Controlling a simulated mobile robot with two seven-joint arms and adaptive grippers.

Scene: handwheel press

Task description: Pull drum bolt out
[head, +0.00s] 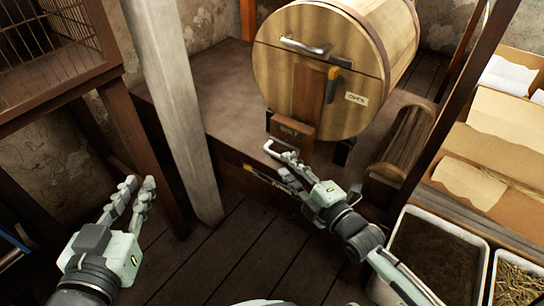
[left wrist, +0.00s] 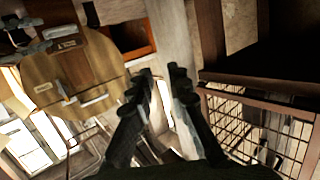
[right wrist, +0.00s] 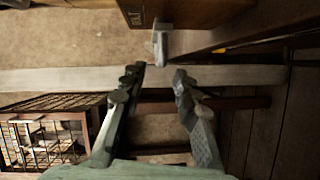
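The wooden drum (head: 275,75) lies on its side on a low platform, its round face toward me. Below its face is a brown block (head: 292,130) labelled BOLT, with a metal bolt handle (head: 272,149) sticking out. In the right wrist view the bolt handle (right wrist: 162,45) shows just beyond my fingertips, roughly in line with the gap. My right gripper (head: 290,160) is open and close to the handle; contact cannot be told. My left gripper (head: 138,188) is open and empty, low at the left, away from the drum. The drum (left wrist: 65,75) also shows in the left wrist view.
A pale post (head: 178,110) stands between my left gripper and the drum. A wire cage (head: 50,40) is at the upper left. Boxes (head: 505,115) and a bin of dark material (head: 435,260) fill the right side. The plank floor between my arms is clear.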

